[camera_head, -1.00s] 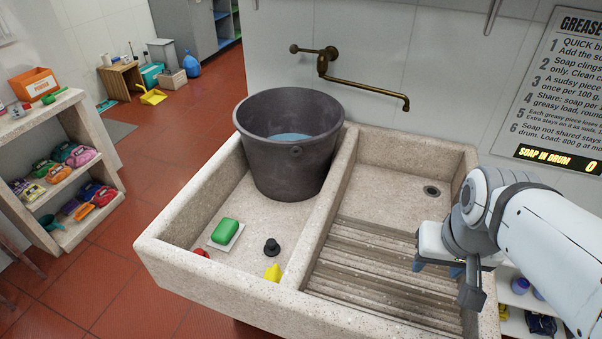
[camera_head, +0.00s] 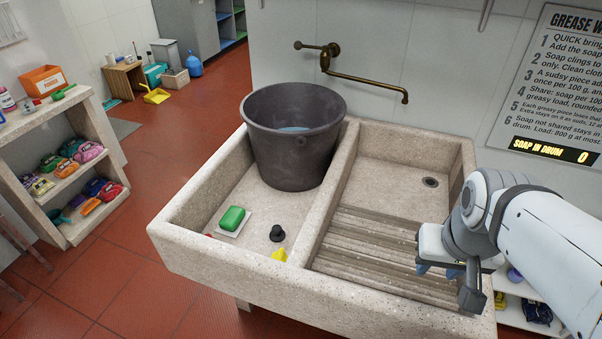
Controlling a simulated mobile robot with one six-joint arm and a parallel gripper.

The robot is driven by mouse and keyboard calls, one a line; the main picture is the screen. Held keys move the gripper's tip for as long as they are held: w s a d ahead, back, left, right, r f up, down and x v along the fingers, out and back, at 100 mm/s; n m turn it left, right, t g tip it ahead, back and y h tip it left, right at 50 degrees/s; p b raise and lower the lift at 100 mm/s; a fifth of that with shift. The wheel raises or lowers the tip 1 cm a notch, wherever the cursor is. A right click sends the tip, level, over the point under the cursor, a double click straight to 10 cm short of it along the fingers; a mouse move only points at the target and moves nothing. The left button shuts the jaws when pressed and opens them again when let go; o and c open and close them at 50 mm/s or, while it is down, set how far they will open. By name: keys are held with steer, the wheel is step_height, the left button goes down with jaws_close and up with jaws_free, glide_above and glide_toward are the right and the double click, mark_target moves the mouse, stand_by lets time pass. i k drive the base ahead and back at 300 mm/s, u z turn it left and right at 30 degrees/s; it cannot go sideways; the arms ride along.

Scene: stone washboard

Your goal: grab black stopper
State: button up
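The black stopper (camera_head: 277,233) stands on the floor of the left basin of the stone sink (camera_head: 180,238), near the front and close to the divider. A yellow object (camera_head: 279,254) lies just in front of it, partly hidden by the basin's front wall. My gripper (camera_head: 440,270) is over the ribbed washboard (camera_head: 375,256) in the right basin, well to the right of the stopper. Its fingers point down and are partly hidden by my wrist, so I cannot tell how far apart they are.
A green soap (camera_head: 232,218) lies on a white piece left of the stopper. A dark bucket (camera_head: 293,140) stands at the back of the left basin. A brass tap (camera_head: 350,75) sticks out above. The basin divider (camera_head: 325,215) lies between gripper and stopper.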

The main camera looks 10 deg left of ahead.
mark_target(277, 235)
steer(key=z, duration=0.15)
steer(key=k, duration=0.35)
steer(key=z, duration=2.55)
steer(key=k, duration=1.6)
steer(key=u, duration=2.4)
steer(key=i, duration=1)
